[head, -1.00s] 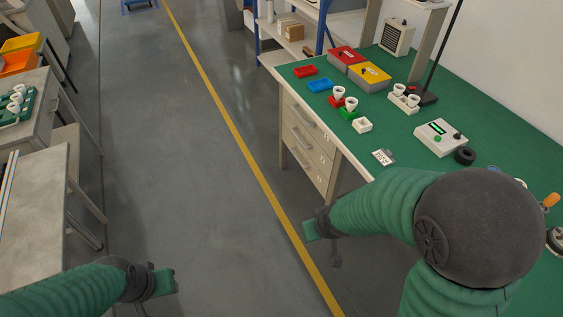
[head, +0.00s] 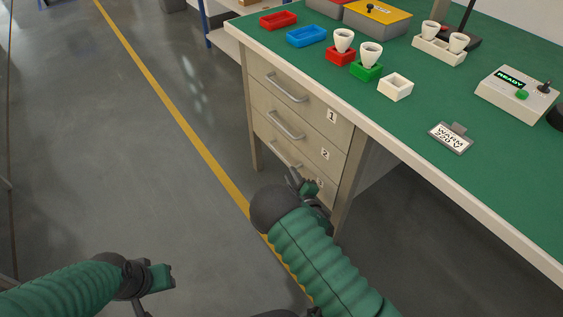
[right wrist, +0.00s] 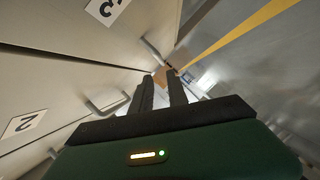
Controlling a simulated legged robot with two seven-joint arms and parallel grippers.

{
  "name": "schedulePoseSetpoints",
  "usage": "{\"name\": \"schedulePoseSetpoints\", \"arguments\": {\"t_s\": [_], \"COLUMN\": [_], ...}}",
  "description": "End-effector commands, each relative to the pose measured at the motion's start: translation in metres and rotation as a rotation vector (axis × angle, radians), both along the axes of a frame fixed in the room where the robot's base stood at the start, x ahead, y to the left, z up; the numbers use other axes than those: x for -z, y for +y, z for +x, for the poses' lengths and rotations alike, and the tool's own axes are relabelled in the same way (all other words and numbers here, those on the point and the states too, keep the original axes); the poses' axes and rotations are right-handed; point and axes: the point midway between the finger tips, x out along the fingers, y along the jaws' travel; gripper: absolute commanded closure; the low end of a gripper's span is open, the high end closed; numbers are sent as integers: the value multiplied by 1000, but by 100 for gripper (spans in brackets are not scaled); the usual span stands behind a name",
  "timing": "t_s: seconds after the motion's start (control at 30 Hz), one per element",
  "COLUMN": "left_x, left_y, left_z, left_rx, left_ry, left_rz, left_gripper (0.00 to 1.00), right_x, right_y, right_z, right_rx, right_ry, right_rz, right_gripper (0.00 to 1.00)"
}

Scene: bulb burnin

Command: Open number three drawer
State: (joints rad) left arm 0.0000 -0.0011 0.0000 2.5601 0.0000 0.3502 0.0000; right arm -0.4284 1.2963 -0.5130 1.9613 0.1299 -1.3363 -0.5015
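The number three drawer (head: 272,151) is the lowest of the bench's drawers and looks shut. Its handle (head: 287,158) is partly hidden behind my right gripper (head: 300,180), which is in front of the drawer's right part. In the right wrist view, the "3" label (right wrist: 107,8) is at the top and the drawer three handle (right wrist: 154,50) lies just past the fingertips. My right gripper (right wrist: 161,76) is open, its two fingers apart, with no handle visibly held. My left gripper (head: 160,277) hangs over the floor at lower left, away from the drawers; its opening is unclear.
Drawer two (head: 310,138) and drawer one (head: 325,100) are above, both shut, with bar handles. The green bench top (head: 440,100) overhangs them and carries trays, bulbs in holders and a control box (head: 515,95). The floor left of the bench is clear.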

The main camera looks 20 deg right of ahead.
Motion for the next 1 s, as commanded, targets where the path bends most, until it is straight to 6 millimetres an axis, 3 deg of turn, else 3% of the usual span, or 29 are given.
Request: {"name": "schedulePoseSetpoints", "arguments": {"t_s": [0.03, 0.3, 0.5, 0.83, 1.0], "left_x": [14, 51, 66, 67, 67], "left_y": [0, 0, 0, 0, 0], "left_z": [0, 0, 0, 0, 0], "left_rx": [0, 0, 0, 0, 0], "left_ry": [1, 1, 1, 1, 1], "left_rz": [0, 0, 0, 0, 0], "left_gripper": [64, 64, 64, 64, 64], "right_x": [10, 26, 30, 28, 28], "right_y": [0, 0, 0, 0, 1], "right_z": [13, 82, 115, 123, 123], "right_rx": [-1, 1, 2, 3, 3], "right_ry": [-3, -1, 1, 4, 4], "right_rz": [0, 1, 1, 1, 1], "right_gripper": [80, 80, 80, 80, 100]}}
